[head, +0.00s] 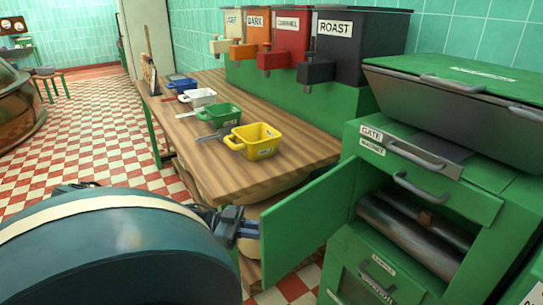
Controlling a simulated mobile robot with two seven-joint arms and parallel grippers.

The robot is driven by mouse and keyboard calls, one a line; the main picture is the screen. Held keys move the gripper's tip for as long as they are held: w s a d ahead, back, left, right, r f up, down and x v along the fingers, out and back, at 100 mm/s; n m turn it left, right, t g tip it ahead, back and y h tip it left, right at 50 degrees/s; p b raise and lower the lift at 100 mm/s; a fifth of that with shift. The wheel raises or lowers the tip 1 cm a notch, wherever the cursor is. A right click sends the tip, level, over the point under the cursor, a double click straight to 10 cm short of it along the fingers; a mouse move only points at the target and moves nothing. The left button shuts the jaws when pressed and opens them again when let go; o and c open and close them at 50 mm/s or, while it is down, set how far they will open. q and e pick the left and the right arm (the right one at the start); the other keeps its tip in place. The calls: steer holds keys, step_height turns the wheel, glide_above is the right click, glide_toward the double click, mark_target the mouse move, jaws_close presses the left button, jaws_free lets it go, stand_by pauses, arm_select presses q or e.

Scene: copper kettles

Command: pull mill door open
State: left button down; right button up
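The mill door (312,222) is a flat green panel on the front of the green mill (490,208). It stands swung out toward the left, well away from its opening. Inside the opening two grey metal rollers (415,236) show. My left gripper (248,229) is at the door's free left edge, and its fingers reach that edge. The door's outer face and any handle on it are hidden, so I cannot tell whether the fingers are closed on anything. My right gripper is not in view.
A wooden table (290,165) left of the mill holds yellow (252,141), green (218,117), white and blue scoops. Labelled dispensers (350,45) stand behind it. A drawer (425,190) with a handle sits above the opening. Checkered floor (100,135) at left is mostly clear.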

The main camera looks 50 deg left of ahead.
arm_select(q)
steer(key=a, duration=0.3)
steer(key=shift+w+a, duration=0.1)
steer(key=shift+w, duration=0.1)
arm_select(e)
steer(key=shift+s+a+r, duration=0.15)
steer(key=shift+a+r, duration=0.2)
